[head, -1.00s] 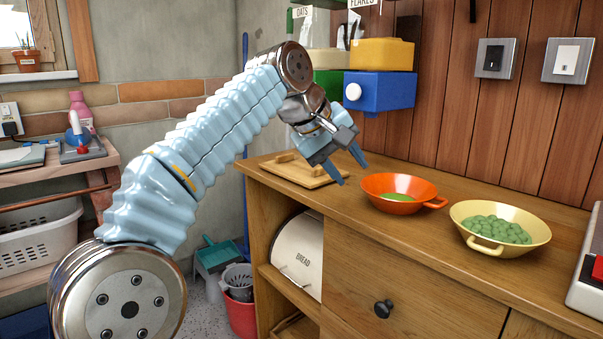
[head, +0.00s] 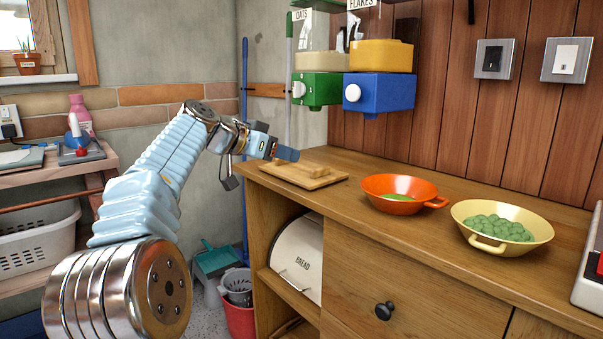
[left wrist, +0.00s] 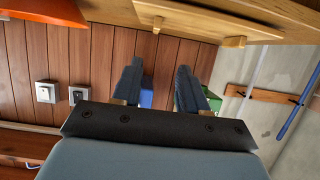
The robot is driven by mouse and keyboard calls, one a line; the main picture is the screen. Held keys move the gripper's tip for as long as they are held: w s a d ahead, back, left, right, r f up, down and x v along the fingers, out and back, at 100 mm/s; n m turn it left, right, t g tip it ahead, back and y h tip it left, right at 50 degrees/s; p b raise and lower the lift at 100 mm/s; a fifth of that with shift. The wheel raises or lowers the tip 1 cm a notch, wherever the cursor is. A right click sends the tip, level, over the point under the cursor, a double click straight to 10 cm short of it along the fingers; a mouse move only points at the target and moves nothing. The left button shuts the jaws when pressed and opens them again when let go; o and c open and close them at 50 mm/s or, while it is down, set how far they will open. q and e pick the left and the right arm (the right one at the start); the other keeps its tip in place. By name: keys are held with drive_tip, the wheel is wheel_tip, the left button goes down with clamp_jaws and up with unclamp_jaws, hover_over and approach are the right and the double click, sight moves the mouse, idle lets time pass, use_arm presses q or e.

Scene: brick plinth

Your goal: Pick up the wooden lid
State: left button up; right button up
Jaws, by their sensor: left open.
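In the left wrist view, which is turned over, the lid (left wrist: 225,14) shows at the top edge, partly cut off. My right gripper is in neither view.
On the counter (head: 460,275), an orange bowl (head: 385,204) and a yellow bowl of green balls (head: 463,222) stand right of the lid. Green (head: 318,92) and blue (head: 385,92) dispensers hang above and behind. A bread bin (head: 300,255) sits in the shelf below.

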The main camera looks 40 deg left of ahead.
use_arm(q)
approach(323, 168)
drive_tip(key=w, duration=0.1)
drive_tip(key=w+a, duration=0.1)
drive_tip(key=shift+w+p, duration=0.3)
drive_tip(key=shift+w, duration=0.05)
drive_tip(key=x, duration=0.3)
drive_tip(key=d+f+p+x, duration=0.1)
drive_tip(key=x, duration=0.1)
clamp_jaws()
